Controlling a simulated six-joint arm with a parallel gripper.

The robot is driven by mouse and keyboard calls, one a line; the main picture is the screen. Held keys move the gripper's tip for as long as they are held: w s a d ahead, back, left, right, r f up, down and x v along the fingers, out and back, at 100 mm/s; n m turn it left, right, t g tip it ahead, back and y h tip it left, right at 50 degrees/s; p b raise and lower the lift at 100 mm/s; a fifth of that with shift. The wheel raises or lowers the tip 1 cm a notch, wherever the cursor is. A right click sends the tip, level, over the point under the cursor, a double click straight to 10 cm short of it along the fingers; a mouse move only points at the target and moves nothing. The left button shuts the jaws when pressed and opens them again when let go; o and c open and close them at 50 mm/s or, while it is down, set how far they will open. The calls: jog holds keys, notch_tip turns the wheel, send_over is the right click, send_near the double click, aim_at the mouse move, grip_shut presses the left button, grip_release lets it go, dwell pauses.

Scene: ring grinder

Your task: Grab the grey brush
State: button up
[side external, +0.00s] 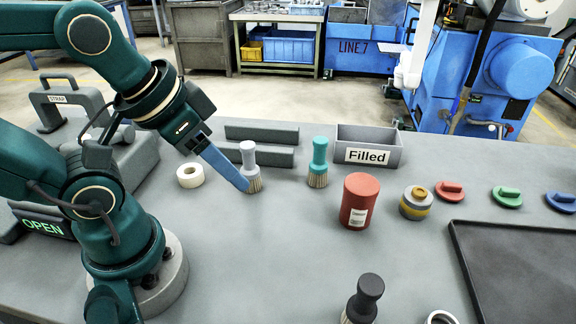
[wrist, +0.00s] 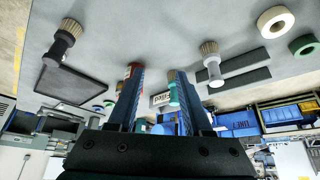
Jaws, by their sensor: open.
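The grey brush (side external: 248,167), with a pale grey handle and tan bristles, stands bristles down on the table. In the wrist view, where things appear upside down, the grey brush (wrist: 214,68) lies to the right of the right finger, outside the jaws. My gripper (side external: 241,184) has blue fingers pointing down and right, their tips seen beside the brush's bristles in the side view. I cannot tell whether they touch. In the wrist view my gripper (wrist: 158,74) is open and empty, with a gap between the fingers.
A teal brush (side external: 319,161) and a red can (side external: 359,201) stand to the right; a dark brush (side external: 364,299) is at the front. Grey bars (side external: 262,133) and a "Filled" bin (side external: 391,141) lie behind. A tape roll (side external: 190,175) is left; a black tray (side external: 520,265) is right.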

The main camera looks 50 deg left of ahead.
jog(key=o, duration=0.3)
jog(key=shift+r, duration=0.1)
